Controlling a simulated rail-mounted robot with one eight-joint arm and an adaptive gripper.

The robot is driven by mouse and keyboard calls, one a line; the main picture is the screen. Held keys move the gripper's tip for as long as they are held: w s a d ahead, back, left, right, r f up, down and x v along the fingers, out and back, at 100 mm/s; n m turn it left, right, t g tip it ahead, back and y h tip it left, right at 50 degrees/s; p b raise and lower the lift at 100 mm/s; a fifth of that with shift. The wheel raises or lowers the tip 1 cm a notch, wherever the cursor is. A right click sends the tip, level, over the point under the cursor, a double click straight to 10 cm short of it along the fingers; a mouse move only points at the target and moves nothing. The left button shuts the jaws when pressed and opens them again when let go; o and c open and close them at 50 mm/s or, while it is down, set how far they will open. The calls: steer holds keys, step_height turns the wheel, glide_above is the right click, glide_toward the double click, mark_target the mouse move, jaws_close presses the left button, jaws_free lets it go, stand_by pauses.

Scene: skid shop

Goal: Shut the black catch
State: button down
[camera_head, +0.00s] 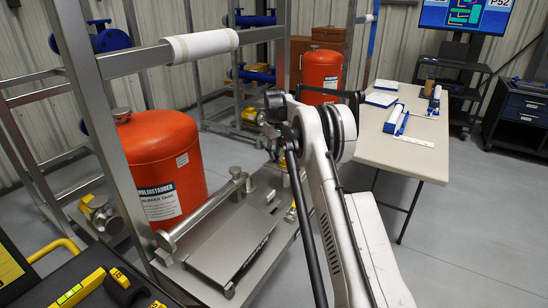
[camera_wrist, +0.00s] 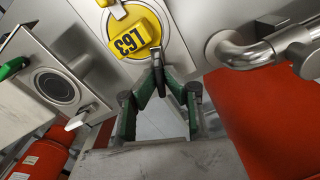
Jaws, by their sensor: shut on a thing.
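In the wrist view my gripper (camera_wrist: 170,80) reaches up with its green-padded fingers drawn close together. Its tips are closed around a narrow dark piece, which looks like the black catch (camera_wrist: 157,62), just below a yellow tag (camera_wrist: 130,38) with black lettering on a pale metal plate. The fingers hide part of the catch, and I cannot tell its exact angle. In the head view my arm covers the catch, and my gripper is not clearly seen there.
A curved metal handle (camera_wrist: 245,50) stands right of the gripper. A panel with a round dark port (camera_wrist: 55,86) is at left. In the head view a metal skid (camera_head: 215,257), a red tank (camera_head: 160,165) and a frame post surround the work; a table (camera_head: 390,145) stands right.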

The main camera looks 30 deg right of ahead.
steer(key=shift+n+b, duration=0.3)
steer(key=shift+n, duration=1.3)
steer(key=shift+n, duration=0.3)
steer(key=c, duration=1.9)
jaws_free()
steer(key=shift+o, duration=0.2)
steer(key=shift+r, duration=0.1)
steer(key=shift+r+p, duration=1.45)
steer(key=shift+r, duration=2)
